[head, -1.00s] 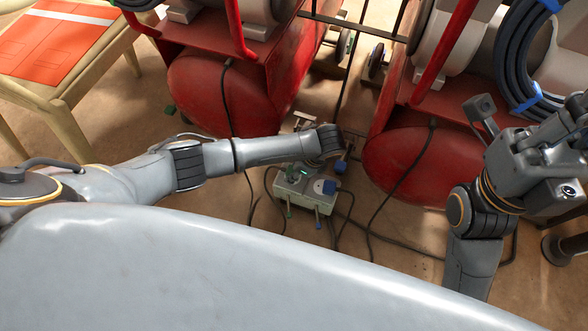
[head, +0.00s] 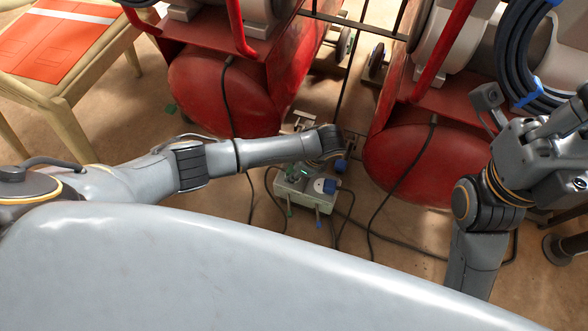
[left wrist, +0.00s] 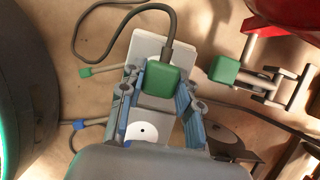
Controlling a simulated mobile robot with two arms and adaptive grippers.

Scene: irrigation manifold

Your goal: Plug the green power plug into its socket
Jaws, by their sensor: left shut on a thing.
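The green power plug (left wrist: 160,78) is a green block with a dark cable, held between the fingers of my left gripper (left wrist: 158,98). It is over the pale socket box (left wrist: 147,47), and it hides what lies under it, so I cannot tell whether it is seated. In the head view the box (head: 299,203) is on the floor, with my left gripper (head: 301,171) over its left part. A white round socket face (left wrist: 143,131) with a dark hole shows beside the plug. My right gripper (head: 560,150) is raised at the right, away from the box; its fingers are unclear.
A blue plug (head: 330,187) is at the box's right side. A green-tipped lever (left wrist: 87,72) and a blue-tipped one (left wrist: 79,124) stick out of the box. A green block (left wrist: 224,68) joins metal fittings nearby. Red tanks (head: 225,95) (head: 405,165) flank the box; cables cross the floor.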

